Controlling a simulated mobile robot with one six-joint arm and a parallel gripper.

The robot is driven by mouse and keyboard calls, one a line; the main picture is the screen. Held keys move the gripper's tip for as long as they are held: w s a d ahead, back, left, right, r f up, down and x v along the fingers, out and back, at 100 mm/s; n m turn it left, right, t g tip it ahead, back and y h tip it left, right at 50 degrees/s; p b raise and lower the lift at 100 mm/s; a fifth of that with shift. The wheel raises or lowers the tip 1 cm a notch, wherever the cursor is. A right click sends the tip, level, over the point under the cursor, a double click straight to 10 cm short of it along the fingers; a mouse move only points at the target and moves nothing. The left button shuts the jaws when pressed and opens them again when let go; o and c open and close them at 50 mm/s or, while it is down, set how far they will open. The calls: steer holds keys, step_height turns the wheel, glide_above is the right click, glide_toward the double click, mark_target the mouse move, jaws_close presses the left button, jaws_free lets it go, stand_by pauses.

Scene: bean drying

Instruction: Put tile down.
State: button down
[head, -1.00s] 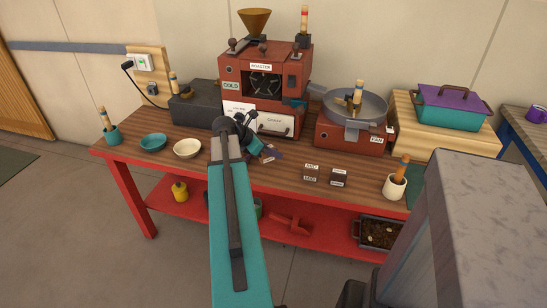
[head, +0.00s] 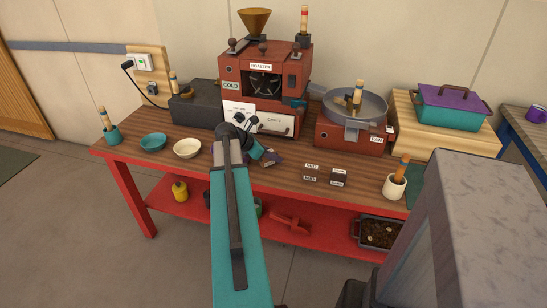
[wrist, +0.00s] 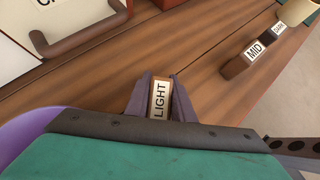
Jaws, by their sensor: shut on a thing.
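My gripper (wrist: 160,92) is shut on a small tile (wrist: 159,100) marked LIGHT, seen between the two fingers in the wrist view. In the head view my gripper (head: 272,158) is low over the wooden tabletop, in front of the roaster; my arm hides part of it. I cannot tell whether the tile touches the table (head: 232,176). Two dark tiles with white labels stand to the right: the MID tile (wrist: 242,62) and the DARK tile (wrist: 280,30). They also show in the head view, the left one (head: 310,174) and the right one (head: 338,179).
The red roaster (head: 265,80) with its drawer stands behind my gripper; its handle (wrist: 90,30) is near in the wrist view. A cream bowl (head: 187,148) and teal bowl (head: 153,142) are left. A white cup (head: 394,188) stands right. The table's front edge is close.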

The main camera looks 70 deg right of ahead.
steer(key=shift+f, duration=0.3)
steer(key=c, duration=1.5)
jaws_free()
steer(key=shift+c, duration=0.2)
steer(key=shift+r, duration=0.2)
steer(key=v, duration=1.2)
